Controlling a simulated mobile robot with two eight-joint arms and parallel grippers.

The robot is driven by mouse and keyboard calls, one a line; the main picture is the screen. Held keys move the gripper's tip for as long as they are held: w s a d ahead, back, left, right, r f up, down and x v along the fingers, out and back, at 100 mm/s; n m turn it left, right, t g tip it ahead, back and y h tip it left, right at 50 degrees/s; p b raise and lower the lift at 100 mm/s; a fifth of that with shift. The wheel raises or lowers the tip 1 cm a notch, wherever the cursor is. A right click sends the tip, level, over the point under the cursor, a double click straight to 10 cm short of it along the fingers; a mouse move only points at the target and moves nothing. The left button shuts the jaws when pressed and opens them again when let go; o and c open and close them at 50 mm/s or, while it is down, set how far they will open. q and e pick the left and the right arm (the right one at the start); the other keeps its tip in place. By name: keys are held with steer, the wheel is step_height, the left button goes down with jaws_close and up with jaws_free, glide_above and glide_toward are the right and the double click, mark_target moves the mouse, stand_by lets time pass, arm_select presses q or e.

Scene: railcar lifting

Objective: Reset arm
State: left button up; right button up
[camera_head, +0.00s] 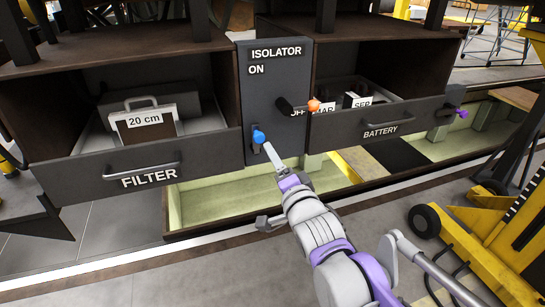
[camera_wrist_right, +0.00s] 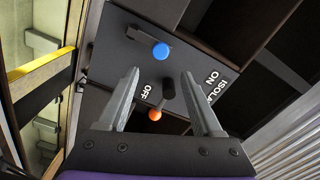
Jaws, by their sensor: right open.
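The dark isolator panel (camera_head: 275,80) carries the words ISOLATOR, ON and OFF. A blue knob (camera_head: 259,136) sits on a black stub at the panel's lower left. My right gripper (camera_head: 270,155) is just below the blue knob in the head view. In the right wrist view my right gripper (camera_wrist_right: 163,75) is open with nothing between its fingers; the blue knob (camera_wrist_right: 161,51) lies ahead of the fingertips and the orange knob (camera_wrist_right: 155,114) appears between the fingers. My left gripper is not in view.
A yellow lifting machine (camera_head: 500,225) stands at right. The floor at lower left is clear.

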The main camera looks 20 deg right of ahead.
steer(key=s+f+n+g+p, duration=0.2)
steer(key=s+f+n+g, duration=1)
steer(key=s+f, duration=1.2)
steer(key=shift+s+d+f+n+g+h, duration=0.3)
steer(key=shift+s+d+f+n, duration=0.1)
steer(key=shift+f+n, duration=0.2)
